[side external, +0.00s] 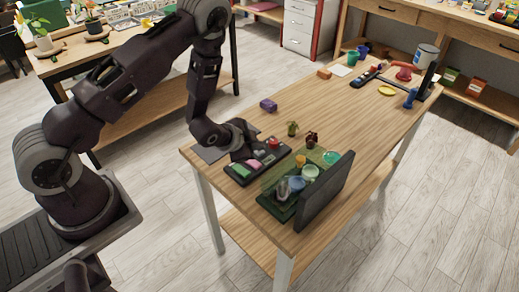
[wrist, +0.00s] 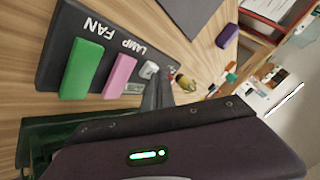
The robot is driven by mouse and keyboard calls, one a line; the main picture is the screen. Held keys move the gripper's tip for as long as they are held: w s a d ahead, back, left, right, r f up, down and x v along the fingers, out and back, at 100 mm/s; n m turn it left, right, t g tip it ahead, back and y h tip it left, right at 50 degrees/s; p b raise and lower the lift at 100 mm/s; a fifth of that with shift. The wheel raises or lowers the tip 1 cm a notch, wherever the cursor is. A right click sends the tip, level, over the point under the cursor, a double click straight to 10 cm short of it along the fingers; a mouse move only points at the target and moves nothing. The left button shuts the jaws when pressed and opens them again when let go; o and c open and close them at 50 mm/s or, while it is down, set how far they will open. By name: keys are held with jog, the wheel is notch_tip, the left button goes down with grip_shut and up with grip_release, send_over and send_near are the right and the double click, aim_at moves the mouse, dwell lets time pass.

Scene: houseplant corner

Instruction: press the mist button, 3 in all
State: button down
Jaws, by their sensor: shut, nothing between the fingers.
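A dark button panel (side external: 258,162) lies at the near end of the wooden table. In the wrist view the panel (wrist: 75,45) carries a green button (wrist: 83,69) by the word FAN and a pink button (wrist: 120,75) by the word LAMP. A small whitish piece (wrist: 149,69) sits past the pink button, close to my fingers. No MIST label is readable. My gripper (wrist: 160,90) is shut and empty, low over the panel; I cannot tell whether it touches. Its fingers hide part of the panel.
Beside the panel stands a green tray (side external: 272,204) with cups, and a dark upright board (side external: 325,190) at its edge. Two small plants (side external: 292,128) (side external: 311,138) and a purple block (side external: 268,105) are beyond. The table's middle is clear.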

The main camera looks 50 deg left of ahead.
aim_at(257, 153)
jog(key=shift+r, duration=0.1)
dwell(0.3)
jog(key=shift+r, duration=0.8)
jog(key=shift+r, duration=0.1)
jog(key=shift+r, duration=2.45)
notch_tip(257, 153, up, 4)
jog(key=shift+f, duration=0.15)
dwell(0.4)
jog(key=shift+f, duration=4.4)
